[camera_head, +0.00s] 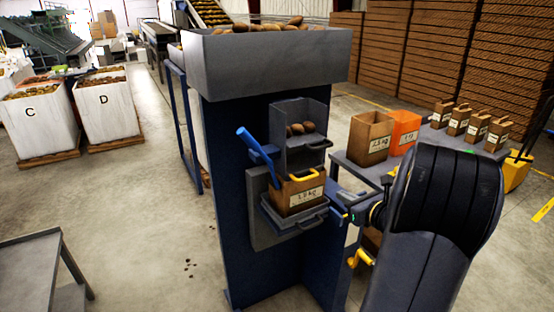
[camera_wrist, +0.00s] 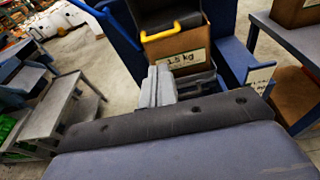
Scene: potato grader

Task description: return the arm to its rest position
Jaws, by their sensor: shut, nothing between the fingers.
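My gripper (camera_wrist: 157,86) shows in the wrist view with its two grey fingers together and nothing between them. It points toward the brown 1.5 kg bag (camera_wrist: 178,48), which lies beyond the fingertips; the fingers overlap its lower edge in the picture. In the head view my dark arm (camera_head: 445,215) fills the lower right and reaches left toward the blue grader. The 1.5 kg bag (camera_head: 298,196) stands upright on a grey shelf under the chute (camera_head: 303,153), apart from my arm as far as I can tell.
The blue grader (camera_head: 232,170) carries a grey hopper (camera_head: 265,68) of potatoes and a blue lever (camera_head: 257,148). A grey table (camera_head: 350,168) behind my arm holds brown bags and an orange box (camera_head: 405,130). Open floor (camera_head: 140,210) lies left of the grader.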

